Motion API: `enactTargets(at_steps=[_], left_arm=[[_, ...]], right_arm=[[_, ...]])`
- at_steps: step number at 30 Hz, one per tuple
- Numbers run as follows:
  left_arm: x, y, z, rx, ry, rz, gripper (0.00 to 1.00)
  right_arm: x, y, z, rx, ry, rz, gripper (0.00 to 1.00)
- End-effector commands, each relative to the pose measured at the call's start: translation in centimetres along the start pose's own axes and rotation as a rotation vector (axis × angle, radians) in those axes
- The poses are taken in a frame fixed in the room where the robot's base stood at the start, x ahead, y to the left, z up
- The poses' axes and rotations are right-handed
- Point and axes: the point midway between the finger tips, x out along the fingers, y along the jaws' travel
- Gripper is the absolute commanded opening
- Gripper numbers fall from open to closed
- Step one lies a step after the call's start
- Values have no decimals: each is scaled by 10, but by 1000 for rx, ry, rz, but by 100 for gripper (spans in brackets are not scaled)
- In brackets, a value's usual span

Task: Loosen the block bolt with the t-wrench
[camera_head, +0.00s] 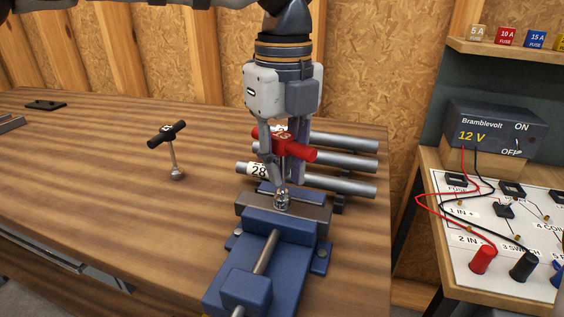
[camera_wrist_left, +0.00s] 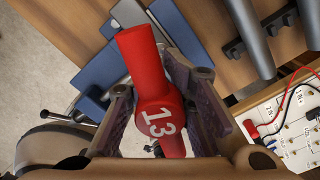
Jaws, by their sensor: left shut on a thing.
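The red-handled t-wrench (camera_head: 300,149) is held upright at the vise, and its handle, marked 13, shows large in the left wrist view (camera_wrist_left: 150,95). My left gripper (camera_head: 283,168) is shut on it, with one finger on each side in the left wrist view (camera_wrist_left: 160,112). The wrench's lower end is down at the block bolt (camera_head: 282,203), on top of the metal block (camera_head: 312,213) clamped in the blue vise (camera_head: 262,242). I cannot tell whether the socket is fully seated on the bolt. My right gripper is out of view.
A black-handled t-wrench (camera_head: 167,134) stands upright to the left on the wooden bench (camera_head: 110,190). Several metal bars (camera_head: 355,186) lie on a rack behind and right of the vise. A 12 V supply (camera_head: 495,133) and a wired board (camera_head: 480,225) are at right.

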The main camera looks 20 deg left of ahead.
Motion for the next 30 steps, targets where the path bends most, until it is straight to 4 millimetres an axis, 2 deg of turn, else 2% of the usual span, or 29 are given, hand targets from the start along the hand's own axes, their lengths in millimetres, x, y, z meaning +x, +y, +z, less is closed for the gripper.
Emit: enactTargets(at_steps=[3, 6, 14, 22, 24, 30], left_arm=[[3, 0, 0, -284, 2, 8, 0], [4, 0, 0, -421, 5, 9, 0], [5, 0, -1, -450, 7, 11, 0], [7, -1, -1, -1017, 6, 15, 0], [8, -2, -1, -1065, 8, 15, 0], [9, -2, -1, -1065, 9, 18, 0]], right_arm=[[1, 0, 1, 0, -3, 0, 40], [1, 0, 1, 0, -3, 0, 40], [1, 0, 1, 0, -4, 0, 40], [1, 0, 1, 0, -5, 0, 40], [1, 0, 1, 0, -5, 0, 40], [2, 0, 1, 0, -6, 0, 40]])
